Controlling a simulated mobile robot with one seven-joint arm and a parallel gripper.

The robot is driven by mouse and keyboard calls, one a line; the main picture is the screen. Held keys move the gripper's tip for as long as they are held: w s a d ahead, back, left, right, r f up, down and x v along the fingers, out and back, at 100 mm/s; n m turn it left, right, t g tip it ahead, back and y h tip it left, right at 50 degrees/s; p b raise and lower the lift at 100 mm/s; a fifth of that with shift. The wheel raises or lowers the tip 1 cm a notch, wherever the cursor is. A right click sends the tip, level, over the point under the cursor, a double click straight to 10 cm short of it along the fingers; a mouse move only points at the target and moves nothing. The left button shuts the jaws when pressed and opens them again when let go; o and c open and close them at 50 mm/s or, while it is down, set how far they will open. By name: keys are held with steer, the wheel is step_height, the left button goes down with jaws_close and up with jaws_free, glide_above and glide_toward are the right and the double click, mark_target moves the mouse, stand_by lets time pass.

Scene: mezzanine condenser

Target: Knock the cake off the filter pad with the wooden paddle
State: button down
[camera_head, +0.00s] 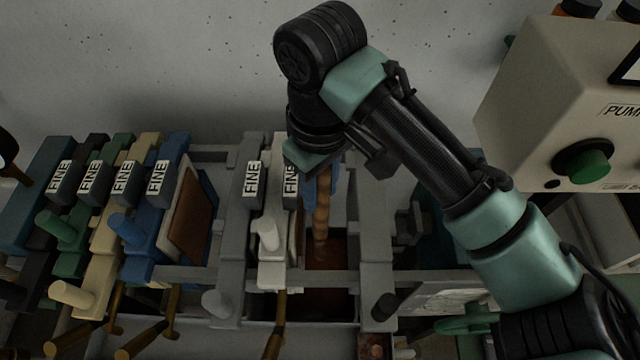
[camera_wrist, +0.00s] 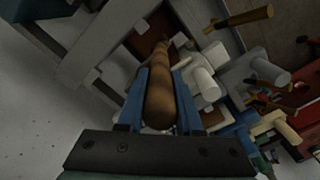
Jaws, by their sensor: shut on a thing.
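My gripper (camera_wrist: 160,100) is shut on the handle of the wooden paddle (camera_wrist: 161,92), which lies between its two blue fingers in the wrist view. In the head view the paddle (camera_head: 321,213) points down from my gripper into the gap right of the white filter plate (camera_head: 271,235). Its lower end is over or in a dark reddish-brown area (camera_head: 330,292); I cannot tell whether it touches. A brown cake-like face (camera_head: 187,215) shows on the pad beside the blue plate. The face of the white plate toward the paddle is mostly hidden.
Several coloured plates labelled FINE, such as the blue one (camera_head: 158,225), stand packed at the left on grey rails (camera_head: 205,276). A grey plate (camera_head: 240,215) stands left of the white one. A pump box with a green button (camera_head: 586,166) is at the right. A plain wall stands behind.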

steer(key=a+p, duration=0.1)
steer(key=a, duration=0.2)
stand_by(0.5)
steer(key=shift+d, duration=1.6)
steer(key=shift+a, duration=0.15)
